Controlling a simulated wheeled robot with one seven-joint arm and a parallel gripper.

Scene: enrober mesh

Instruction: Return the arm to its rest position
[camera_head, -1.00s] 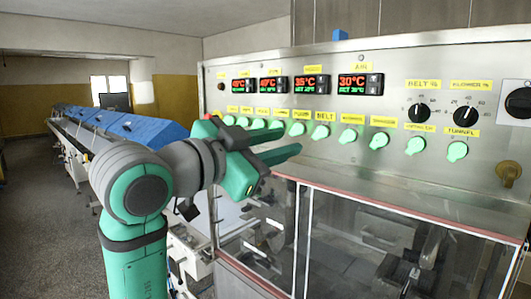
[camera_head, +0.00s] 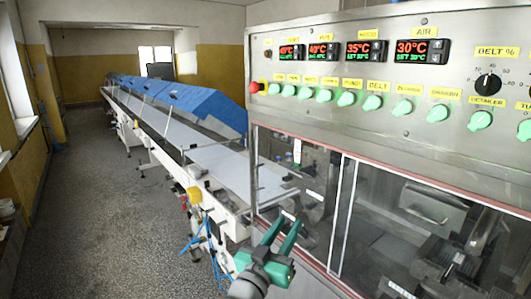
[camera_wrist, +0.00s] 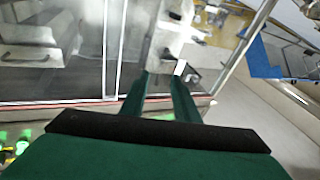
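My gripper (camera_head: 289,221) shows low in the head view, in front of the machine's glass doors and below the control panel. Its two green fingers are spread apart with nothing between them. They point up and slightly right in that view. In the wrist view the gripper (camera_wrist: 163,78) shows both fingers with a clear gap. Most of my arm lies below the head view's lower edge and is hidden.
The control panel (camera_head: 440,95) has green knobs, a red button (camera_head: 255,87) and lit displays. Glass doors (camera_head: 400,225) stand below it. A long white conveyor (camera_head: 215,160) with blue covers (camera_head: 205,104) runs back at left. The grey floor (camera_head: 95,200) is clear further left.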

